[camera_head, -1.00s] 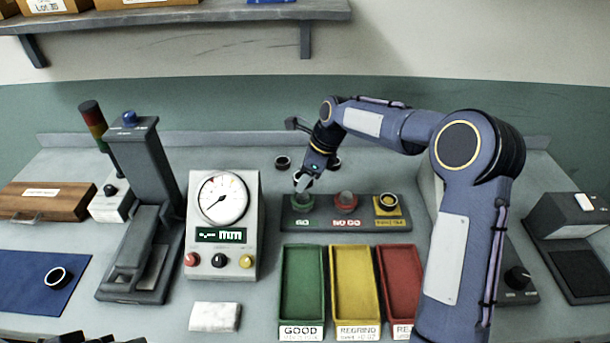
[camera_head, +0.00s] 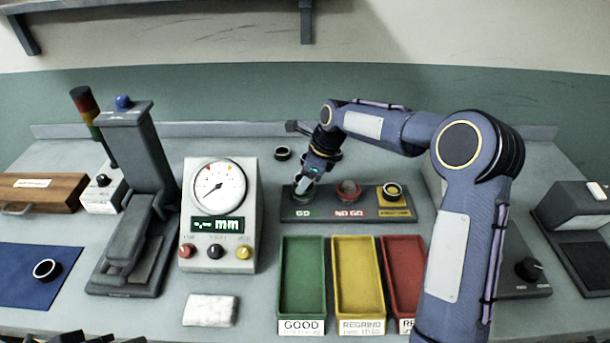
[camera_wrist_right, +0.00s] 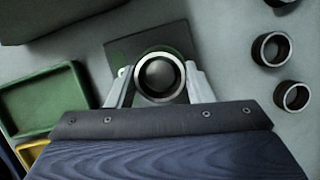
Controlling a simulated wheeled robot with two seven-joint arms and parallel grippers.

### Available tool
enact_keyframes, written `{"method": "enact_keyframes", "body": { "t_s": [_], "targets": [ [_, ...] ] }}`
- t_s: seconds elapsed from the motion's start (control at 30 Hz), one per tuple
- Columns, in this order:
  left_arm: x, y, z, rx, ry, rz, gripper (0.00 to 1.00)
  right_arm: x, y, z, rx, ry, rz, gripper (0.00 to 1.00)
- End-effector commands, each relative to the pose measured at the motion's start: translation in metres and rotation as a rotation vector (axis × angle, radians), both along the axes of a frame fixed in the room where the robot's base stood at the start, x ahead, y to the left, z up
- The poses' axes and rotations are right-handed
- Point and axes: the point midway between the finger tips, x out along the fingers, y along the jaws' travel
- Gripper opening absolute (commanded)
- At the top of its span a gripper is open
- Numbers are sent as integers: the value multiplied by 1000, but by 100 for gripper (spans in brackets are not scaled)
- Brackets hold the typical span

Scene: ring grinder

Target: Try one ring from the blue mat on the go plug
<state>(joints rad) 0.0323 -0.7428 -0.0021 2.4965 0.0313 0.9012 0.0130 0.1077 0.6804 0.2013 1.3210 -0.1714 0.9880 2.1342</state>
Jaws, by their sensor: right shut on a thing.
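My right gripper (camera_head: 303,188) is at the go plug, at the left end of the dark plug stand (camera_head: 325,212). It is shut on a metal ring (camera_wrist_right: 138,80), seen between the two fingers in the right wrist view. The rounded grey top of the go plug (camera_wrist_right: 160,75) shows inside the ring's opening; how far down the ring sits, I cannot tell. Another ring (camera_head: 46,269) lies on the blue mat (camera_head: 30,290) at the left. My left gripper is not clearly in view; only dark parts show at the bottom left edge.
The no-go plug (camera_head: 348,190) and a yellow-based plug (camera_head: 393,192) stand to the right. Loose rings (camera_head: 282,153) lie behind the stand. Green (camera_head: 304,317), yellow (camera_head: 360,317) and red trays are in front. The dial gauge (camera_head: 252,225) stands to the left.

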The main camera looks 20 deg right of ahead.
Motion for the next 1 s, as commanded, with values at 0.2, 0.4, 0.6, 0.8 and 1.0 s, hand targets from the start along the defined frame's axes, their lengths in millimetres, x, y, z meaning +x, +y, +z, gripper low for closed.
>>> {"method": "enact_keyframes", "body": {
  "t_s": [0.2, 0.4, 0.6, 0.8, 1.0],
  "targets": [
    [0, 0, -6, 0, 0, 0, 36, 0, 0, -10, -1, -1, 1, 17],
    [0, 0, -5, 0, 0, 0, 36, 0, 0, -10, 0, -2, 1, 17],
    [0, 0, -5, 0, 0, 0, 36, 0, 0, -10, -1, -1, 1, 64],
    [0, 0, -5, 0, 0, 0, 36, 0, 0, -10, -1, -1, 1, 72],
    [0, 0, -6, 0, 0, 0, 36, 0, -1, -6, -1, -2, 0, 72]
  ]
}}
